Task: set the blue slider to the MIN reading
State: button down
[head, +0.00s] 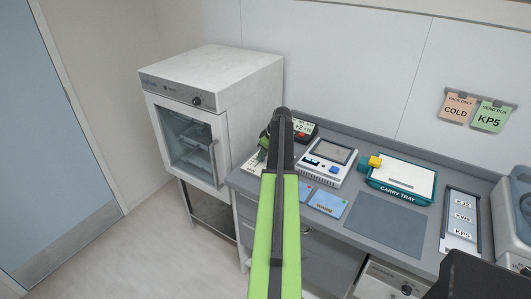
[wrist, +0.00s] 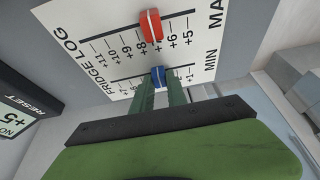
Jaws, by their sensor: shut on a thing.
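The FRIDGE LOG board (wrist: 95,40) fills the top of the wrist view, with a MAX scale and a MIN scale. The blue slider (wrist: 158,73) sits on the MIN scale, to the left of its +1 end. My gripper (wrist: 160,90) is shut on the blue slider; its green fingers hide the labels under it, so I cannot read its exact mark. The red slider (wrist: 151,25) stands on the MAX scale between +8 and +6. In the head view, the thermometer display (head: 303,128) shows what looks like +2, beyond my arm. It is partly visible in the wrist view (wrist: 18,118), reading +5 by RESET.
A white fridge (head: 200,120) stands left of the counter. A grey mat (head: 385,222) lies bare.

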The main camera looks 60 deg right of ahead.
jog(key=a, duration=0.3)
jog(key=shift+d, duration=0.1)
jog(key=c, duration=1.3)
grip_release()
